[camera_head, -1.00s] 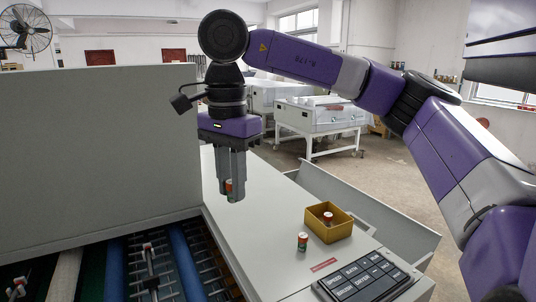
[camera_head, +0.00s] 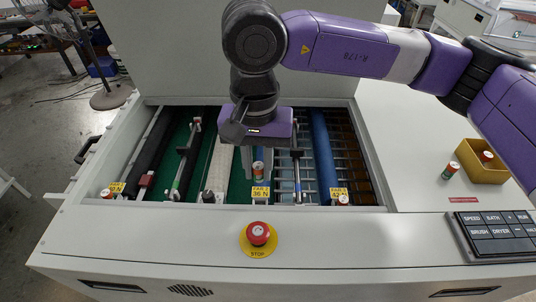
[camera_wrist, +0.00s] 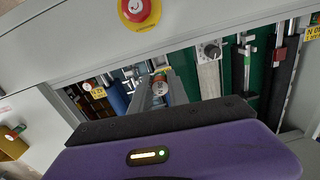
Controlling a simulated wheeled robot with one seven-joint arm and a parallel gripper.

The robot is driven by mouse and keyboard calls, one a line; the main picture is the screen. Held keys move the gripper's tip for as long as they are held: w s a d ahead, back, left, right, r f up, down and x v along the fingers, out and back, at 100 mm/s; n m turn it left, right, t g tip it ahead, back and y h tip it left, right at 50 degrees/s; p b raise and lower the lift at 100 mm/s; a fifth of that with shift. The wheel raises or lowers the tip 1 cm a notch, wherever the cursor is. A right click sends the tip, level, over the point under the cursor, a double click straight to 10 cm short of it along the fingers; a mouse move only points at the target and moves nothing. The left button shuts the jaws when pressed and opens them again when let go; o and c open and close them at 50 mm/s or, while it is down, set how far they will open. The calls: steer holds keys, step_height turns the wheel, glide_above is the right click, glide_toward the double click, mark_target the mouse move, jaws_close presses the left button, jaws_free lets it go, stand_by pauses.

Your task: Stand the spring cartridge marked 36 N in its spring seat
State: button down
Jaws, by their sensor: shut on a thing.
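My gripper (camera_head: 257,166) is shut on a spring cartridge (camera_head: 259,175), a small upright cylinder with an orange-red top and green band. Its own marking is too small to read. It is above the front of the open roller bay, just behind the yellow "36 N" plate (camera_head: 261,192). The spring seat by that plate cannot be made out clearly. In the wrist view the cartridge (camera_wrist: 162,87) shows end-on between the fingers.
Yellow plates mark 30 N (camera_head: 117,187) at left and 42 N (camera_head: 338,191) at right. A red stop button (camera_head: 258,232) stands in front. Another cartridge (camera_head: 450,170) stands beside a yellow box (camera_head: 483,174) holding one more. A keypad (camera_head: 491,233) is at right.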

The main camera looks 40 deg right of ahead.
steer(key=b, duration=0.2)
glide_above(259, 197)
steer(key=s, duration=0.2)
steer(key=shift+w+a+f, duration=0.1)
steer(key=shift+a+f, duration=0.1)
steer(key=shift+f, duration=1.8)
steer(key=shift+w+a+f, duration=0.1)
steer(key=shift+a+f, duration=0.1)
steer(key=shift+f, duration=1.75)
steer(key=shift+b, duration=1.4)
steer(key=shift+f+b, duration=1.15)
steer(key=shift+b, duration=0.5)
steer(key=c, duration=1.2)
jaws_free()
steer(key=shift+r+b, duration=0.45)
steer(key=shift+r, duration=3.6)
